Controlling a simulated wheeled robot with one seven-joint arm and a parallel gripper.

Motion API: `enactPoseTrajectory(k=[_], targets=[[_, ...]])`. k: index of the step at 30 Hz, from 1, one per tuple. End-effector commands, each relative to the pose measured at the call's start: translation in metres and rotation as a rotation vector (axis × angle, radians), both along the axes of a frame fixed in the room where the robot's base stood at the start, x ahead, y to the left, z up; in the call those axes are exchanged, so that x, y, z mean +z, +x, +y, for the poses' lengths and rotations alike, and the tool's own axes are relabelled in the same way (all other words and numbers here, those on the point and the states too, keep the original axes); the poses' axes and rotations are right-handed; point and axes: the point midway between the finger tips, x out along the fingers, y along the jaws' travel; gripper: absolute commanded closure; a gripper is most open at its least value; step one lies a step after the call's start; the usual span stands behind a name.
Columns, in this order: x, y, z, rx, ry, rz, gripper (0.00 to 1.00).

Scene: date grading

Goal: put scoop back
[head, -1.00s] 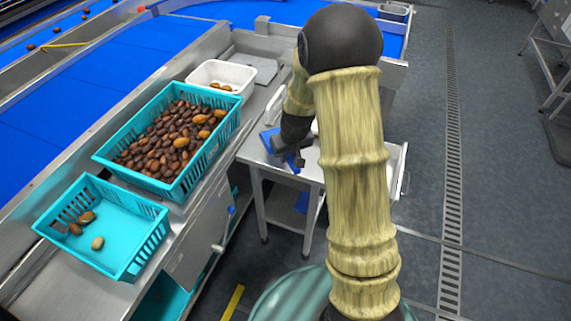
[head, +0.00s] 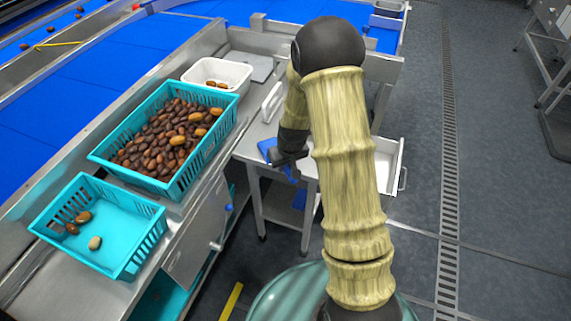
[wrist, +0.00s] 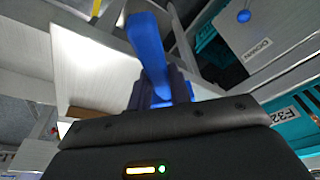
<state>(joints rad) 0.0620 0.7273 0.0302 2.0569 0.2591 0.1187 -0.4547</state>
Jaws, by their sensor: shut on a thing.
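My gripper (head: 287,163) is shut on the blue scoop (head: 266,148), over the small steel side table (head: 251,146). In the head view most of the scoop is hidden by my gripper and wrist. In the wrist view the blue scoop (wrist: 148,48) sticks out from between the fingers (wrist: 160,95), its long part pointing up the picture. A pale table surface shows behind it. I cannot tell whether the scoop touches the table.
On the bench at left stand a teal crate full of dates (head: 104,163), a teal crate with a few dates (head: 48,222) and a white tub (head: 190,72).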

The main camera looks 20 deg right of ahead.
Motion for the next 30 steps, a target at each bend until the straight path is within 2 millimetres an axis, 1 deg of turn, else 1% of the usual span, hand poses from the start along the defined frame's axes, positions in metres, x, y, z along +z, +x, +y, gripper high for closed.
enactPoseTrajectory(k=[5, 6, 8, 9, 17, 21, 26, 30], targets=[[-0.003, 0.000, 0.000, 0.000, 0.000, 0.000, 1.00], [-0.003, 0.000, 0.000, 0.000, 0.000, 0.000, 0.75], [-0.002, 0.000, 0.000, 0.000, 0.000, 0.000, 0.63], [-0.002, 0.000, 0.000, 0.000, 0.000, 0.000, 0.59], [-0.002, 0.000, 0.000, 0.000, 0.000, 0.000, 0.59], [0.004, 0.000, 0.000, 0.000, 0.000, -0.001, 0.59], [0.022, -0.004, -0.001, 0.001, -0.001, -0.003, 0.59], [0.045, -0.010, -0.002, 0.000, 0.000, -0.003, 0.59]])
